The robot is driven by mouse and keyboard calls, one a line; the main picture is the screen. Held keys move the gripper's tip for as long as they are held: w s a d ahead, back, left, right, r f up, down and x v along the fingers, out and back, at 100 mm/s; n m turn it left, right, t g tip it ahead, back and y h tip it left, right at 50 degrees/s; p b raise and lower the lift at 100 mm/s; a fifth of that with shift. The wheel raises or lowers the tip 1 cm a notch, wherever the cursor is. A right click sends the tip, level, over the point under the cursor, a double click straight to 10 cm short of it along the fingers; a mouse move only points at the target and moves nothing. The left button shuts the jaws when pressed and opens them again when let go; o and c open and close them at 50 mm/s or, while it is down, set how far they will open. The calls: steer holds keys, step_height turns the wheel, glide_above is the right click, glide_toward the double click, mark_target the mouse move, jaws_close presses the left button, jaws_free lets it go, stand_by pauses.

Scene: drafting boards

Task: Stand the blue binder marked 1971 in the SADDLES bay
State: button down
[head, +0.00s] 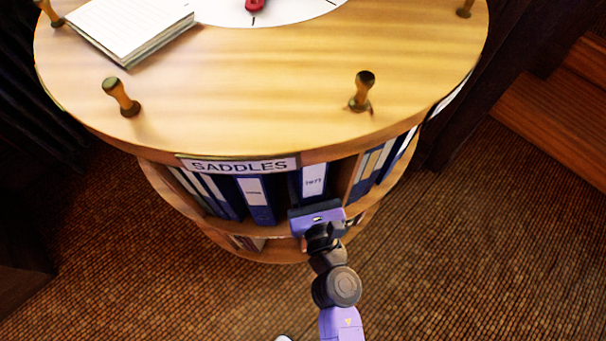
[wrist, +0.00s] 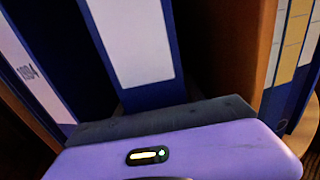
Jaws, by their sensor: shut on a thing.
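The blue binder marked 1971 (head: 314,182) stands upright in the SADDLES bay, at its right end near the wooden divider. In the wrist view its white spine label (wrist: 128,40) fills the upper middle. The SADDLES sign (head: 238,165) is on the table's rim above the bay. My gripper (head: 316,212) is at the foot of the binder, shut on its lower part. The fingertips are hidden behind the purple gripper body. Another blue binder (head: 257,199) stands to the left, with a dark gap between the two.
The round wooden table (head: 250,95) overhangs the bay. It carries pegs (head: 364,88), a paper stack (head: 130,25) and a white dial (head: 280,12). A wooden divider (wrist: 238,50) is close on the right, with more binders (head: 375,162) beyond. Carpet around the base is clear.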

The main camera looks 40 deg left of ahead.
steer(key=f+b, duration=0.2)
steer(key=a+f+b, duration=0.1)
steer(key=shift+w+f, duration=0.1)
steer(key=shift+w, duration=0.2)
steer(key=shift+f, duration=0.15)
steer(key=c, duration=0.7)
jaws_free()
steer(key=shift+d, duration=0.1)
steer(key=b+v, duration=0.1)
steer(key=v, duration=1.1)
